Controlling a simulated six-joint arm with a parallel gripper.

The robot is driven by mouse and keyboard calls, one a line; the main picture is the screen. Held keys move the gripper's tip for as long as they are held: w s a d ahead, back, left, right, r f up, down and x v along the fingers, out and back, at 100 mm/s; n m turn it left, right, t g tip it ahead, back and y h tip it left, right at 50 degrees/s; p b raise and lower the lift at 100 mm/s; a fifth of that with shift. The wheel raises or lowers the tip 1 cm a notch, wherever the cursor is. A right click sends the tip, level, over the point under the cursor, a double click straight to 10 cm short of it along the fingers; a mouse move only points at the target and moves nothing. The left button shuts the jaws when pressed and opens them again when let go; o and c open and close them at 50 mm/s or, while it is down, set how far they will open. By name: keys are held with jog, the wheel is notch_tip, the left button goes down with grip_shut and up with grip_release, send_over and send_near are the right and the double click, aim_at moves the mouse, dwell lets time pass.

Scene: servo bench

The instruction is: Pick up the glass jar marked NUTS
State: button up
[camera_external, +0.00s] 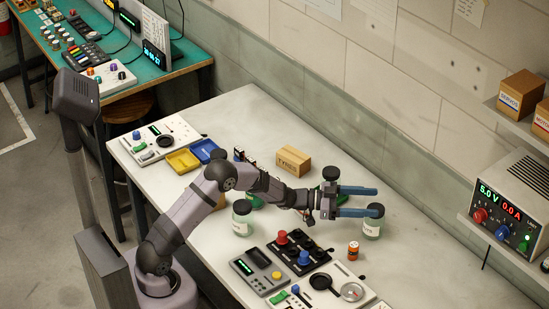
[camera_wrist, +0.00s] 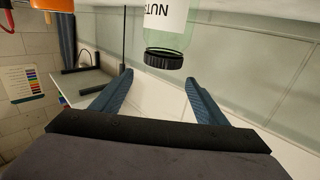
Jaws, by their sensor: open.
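The glass jar marked NUTS (camera_wrist: 166,30) shows in the wrist view at the top centre, upside down in the picture, with a dark lid and a white label. It lies just beyond my open fingertips (camera_wrist: 159,77), with its lid nearest them. In the external view a pale green glass jar (camera_external: 372,227) with a dark lid stands upright on the bench at the tips of my gripper (camera_external: 377,200); its label is too small to read there. My blue fingers are spread and empty, pointing right. The near finger overlaps the jar's lid area in that view.
A cardboard box (camera_external: 293,160) stands behind. The bench's right side is clear.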

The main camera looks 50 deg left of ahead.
notch_tip(320, 180, down, 3)
jog(key=shift+f, duration=0.1)
jog(key=shift+p+x, duration=0.45)
jog(key=shift+x, duration=0.6)
jog(key=shift+w+d, duration=0.25)
jog(key=shift+w, duration=0.1)
jog(key=c, duration=1.6)
jog(key=shift+r, duration=0.3)
notch_tip(320, 180, up, 10)
jog(key=shift+f+b, duration=0.1)
jog(key=shift+b, duration=0.55)
